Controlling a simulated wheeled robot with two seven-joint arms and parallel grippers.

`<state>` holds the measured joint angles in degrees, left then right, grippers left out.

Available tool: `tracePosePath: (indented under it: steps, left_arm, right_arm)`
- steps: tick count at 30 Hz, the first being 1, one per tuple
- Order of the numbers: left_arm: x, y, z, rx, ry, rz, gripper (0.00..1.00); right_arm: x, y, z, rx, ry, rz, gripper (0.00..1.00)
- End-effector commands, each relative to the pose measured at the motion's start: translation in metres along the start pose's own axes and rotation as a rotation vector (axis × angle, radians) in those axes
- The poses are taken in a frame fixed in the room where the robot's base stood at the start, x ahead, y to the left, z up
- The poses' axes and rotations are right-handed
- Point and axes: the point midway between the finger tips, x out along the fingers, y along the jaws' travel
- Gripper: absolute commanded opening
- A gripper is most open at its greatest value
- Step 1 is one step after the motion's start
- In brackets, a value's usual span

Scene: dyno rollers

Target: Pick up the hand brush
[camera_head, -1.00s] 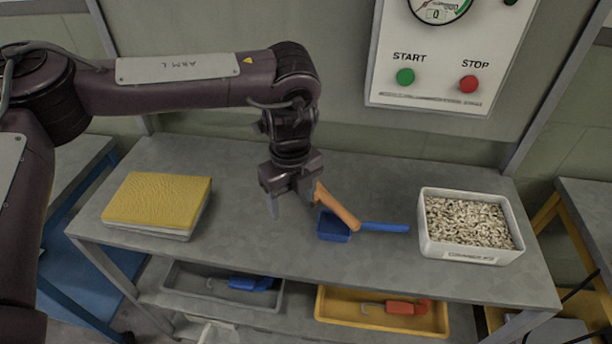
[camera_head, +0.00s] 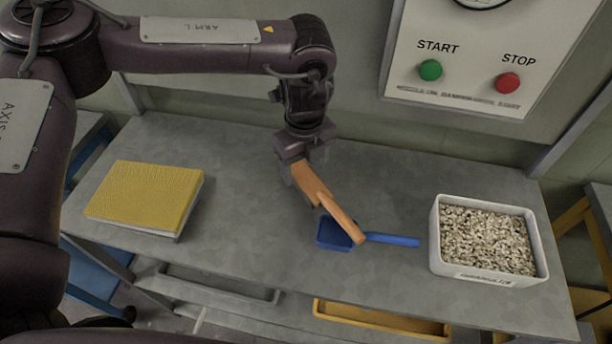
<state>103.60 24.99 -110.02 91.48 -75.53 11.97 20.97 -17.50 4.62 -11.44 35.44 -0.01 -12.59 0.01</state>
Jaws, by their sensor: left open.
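The hand brush (camera_head: 327,203) has an orange-brown body and a handle that slants down to the right. Its lower handle end lies in front of a blue dustpan (camera_head: 333,236) on the grey bench, and its bristles are hidden. My left gripper (camera_head: 304,156) is open at the brush's upper left end. The brush body partly covers the fingertips, so I cannot tell whether they touch it. My right gripper is not in view.
A white bin of pale pellets (camera_head: 440,254) stands at the right of the bench top (camera_head: 240,225). A yellow pad (camera_head: 145,192) lies at the left. A control panel with START and STOP buttons (camera_head: 470,60) is behind. Trays (camera_head: 385,320) sit on the shelf below.

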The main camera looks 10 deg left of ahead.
Motion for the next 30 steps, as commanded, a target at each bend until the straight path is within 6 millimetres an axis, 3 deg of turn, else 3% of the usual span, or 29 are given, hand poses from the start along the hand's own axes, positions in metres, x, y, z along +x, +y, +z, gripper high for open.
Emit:
tracePosePath:
  steps: [9,18,30]
  left_arm:
    - [0.043,0.001,-0.002,-0.001,0.000,0.003,0.65]
    - [0.048,0.000,-0.002,-0.001,-0.001,0.000,0.64]
    - [0.048,0.000,-0.002,-0.001,0.000,0.000,0.12]
  right_arm:
    - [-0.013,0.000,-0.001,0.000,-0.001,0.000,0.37]
    - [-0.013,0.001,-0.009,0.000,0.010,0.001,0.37]
    - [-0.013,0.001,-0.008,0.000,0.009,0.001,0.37]
